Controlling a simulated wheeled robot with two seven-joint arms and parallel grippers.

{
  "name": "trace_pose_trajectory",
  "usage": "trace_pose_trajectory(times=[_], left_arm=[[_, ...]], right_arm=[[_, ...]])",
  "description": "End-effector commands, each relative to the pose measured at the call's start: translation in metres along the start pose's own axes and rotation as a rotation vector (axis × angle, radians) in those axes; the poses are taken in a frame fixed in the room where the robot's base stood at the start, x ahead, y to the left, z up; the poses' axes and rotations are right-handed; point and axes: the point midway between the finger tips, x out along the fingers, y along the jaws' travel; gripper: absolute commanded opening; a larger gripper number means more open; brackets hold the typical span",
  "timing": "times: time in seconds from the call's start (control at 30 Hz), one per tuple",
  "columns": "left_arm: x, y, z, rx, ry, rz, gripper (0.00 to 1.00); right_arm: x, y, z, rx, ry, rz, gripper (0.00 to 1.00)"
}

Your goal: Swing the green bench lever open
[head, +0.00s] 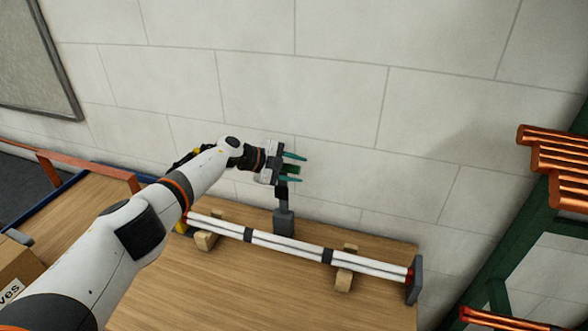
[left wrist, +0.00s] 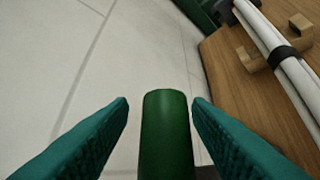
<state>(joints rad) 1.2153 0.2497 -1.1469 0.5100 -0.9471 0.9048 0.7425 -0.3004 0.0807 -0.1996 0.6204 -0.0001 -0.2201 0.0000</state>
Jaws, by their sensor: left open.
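The green bench lever (head: 291,169) stands up from a dark grey post (head: 284,218) at the back of the wooden bench. Most of it is hidden by my gripper in the head view. In the left wrist view the lever's green handle (left wrist: 166,130) lies between my two teal fingers, with a gap on each side. My left gripper (head: 305,167) is open around the handle and not closed on it. My right gripper is not in view.
White tubes (head: 290,246) with dark bands lie on wooden blocks (head: 345,270) along the bench (head: 230,290), in front of the post. A pale block wall (head: 330,110) is close behind. Copper pipes (head: 555,165) on a green rack stand at the right.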

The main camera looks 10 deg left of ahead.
Motion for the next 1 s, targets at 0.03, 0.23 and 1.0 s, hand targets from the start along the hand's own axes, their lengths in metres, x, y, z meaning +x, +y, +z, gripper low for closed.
trace_pose_trajectory(times=[0.03, 0.23, 1.0], left_arm=[[0.0, -0.001, 0.0, 0.0, 0.0, -0.001, 0.45], [-0.002, -0.001, -0.001, -0.001, 0.0, -0.001, 0.45], [-0.116, -0.001, -0.001, 0.0, 0.0, -0.001, 0.45]], right_arm=[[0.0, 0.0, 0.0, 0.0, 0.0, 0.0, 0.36], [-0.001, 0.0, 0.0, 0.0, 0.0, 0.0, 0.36], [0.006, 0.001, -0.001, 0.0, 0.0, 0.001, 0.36]])
